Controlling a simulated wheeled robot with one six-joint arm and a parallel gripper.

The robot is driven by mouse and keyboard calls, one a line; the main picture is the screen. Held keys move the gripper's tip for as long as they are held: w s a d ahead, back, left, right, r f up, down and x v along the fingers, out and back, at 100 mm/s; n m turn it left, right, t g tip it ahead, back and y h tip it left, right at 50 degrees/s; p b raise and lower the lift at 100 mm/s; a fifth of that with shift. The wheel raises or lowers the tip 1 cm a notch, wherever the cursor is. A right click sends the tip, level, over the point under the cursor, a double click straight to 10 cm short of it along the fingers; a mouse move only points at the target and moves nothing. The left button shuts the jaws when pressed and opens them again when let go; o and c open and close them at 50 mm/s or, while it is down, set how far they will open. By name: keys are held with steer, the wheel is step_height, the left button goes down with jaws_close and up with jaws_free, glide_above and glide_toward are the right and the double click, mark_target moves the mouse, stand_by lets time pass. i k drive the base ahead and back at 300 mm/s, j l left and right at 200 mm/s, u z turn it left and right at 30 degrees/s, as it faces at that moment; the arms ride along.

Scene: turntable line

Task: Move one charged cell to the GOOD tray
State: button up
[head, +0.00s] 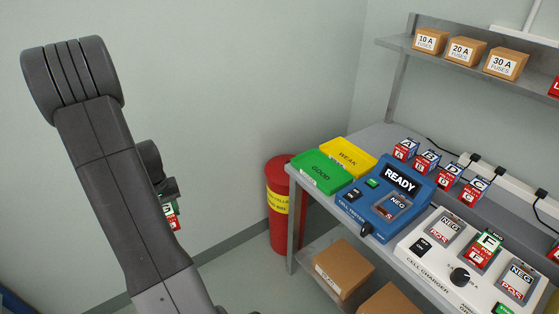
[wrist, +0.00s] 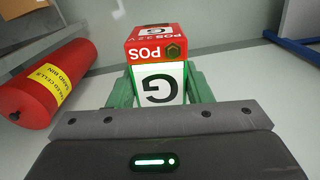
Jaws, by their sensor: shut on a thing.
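My gripper is shut on cell G (wrist: 157,85), a block with a white and green face and a red POS end. In the head view the held cell (head: 173,216) shows partly from behind my arm, over the floor left of the bench. My gripper (wrist: 160,88) has green fingers on both sides of the cell. The green GOOD tray (head: 320,172) lies at the left end of the bench and looks empty. The yellow WEAK tray (head: 348,155) is beside it. The blue cell tester (head: 385,202) reads READY, and its slot shows NEG with no cell in it.
A cell charger (head: 440,262) holds cell F (head: 487,247) in its middle slot. Several lettered cells (head: 440,170) stand along the back of the bench. A red failed-cells bin (head: 279,205) stands on the floor by the bench's left end. Fuse boxes (head: 466,51) sit on a shelf above.

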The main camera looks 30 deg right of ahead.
mark_target(312, 165)
steer(key=i+z, duration=0.4)
steer(key=i+j+z, duration=0.3)
steer(key=i+z, duration=0.15)
steer(key=i, duration=0.1)
